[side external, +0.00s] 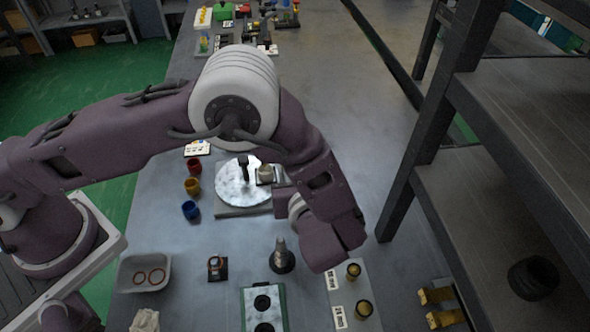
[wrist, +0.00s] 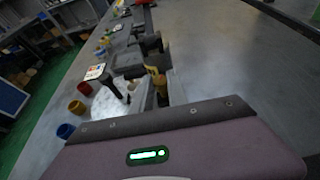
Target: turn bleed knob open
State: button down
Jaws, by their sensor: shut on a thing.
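My gripper (side external: 272,183) reaches in from the right over a pale round plate (side external: 230,188) on a grey base. In the wrist view my gripper (wrist: 162,92) is shut with a small yellow-brass knob (wrist: 156,79) between its fingers, which looks to be the bleed knob. In the side view a cream-coloured round piece (side external: 265,173) shows beside the fingers; the grip itself is partly hidden by my arm. A black upright handle (side external: 243,168) stands on the plate just left of it, and it also shows in the wrist view (wrist: 112,86).
Red (side external: 194,166), yellow (side external: 192,186) and blue (side external: 190,209) cups stand left of the plate. A grey bin (side external: 128,277), a dark cone-shaped stand (side external: 281,258) and a green-edged block (side external: 250,300) are nearer. Shelving (side external: 480,190) stands on the right.

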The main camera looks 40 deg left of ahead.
jog(key=shift+w+d+n+g+y, duration=0.15)
jog(key=shift+n+g+y, duration=0.55)
jog(key=shift+n+g, duration=0.35)
jog(key=shift+w+d+n+g+y, duration=0.15)
jog(key=shift+n+g+y, duration=0.55)
jog(key=shift+n+g, duration=0.35)
jog(key=c, duration=1.3)
grip_release()
notch_tip(320, 180, up, 8)
jog(key=s+d, duration=0.1)
jog(key=d, duration=0.1)
jog(key=shift+d, duration=0.2)
jog(key=shift+r, duration=0.1)
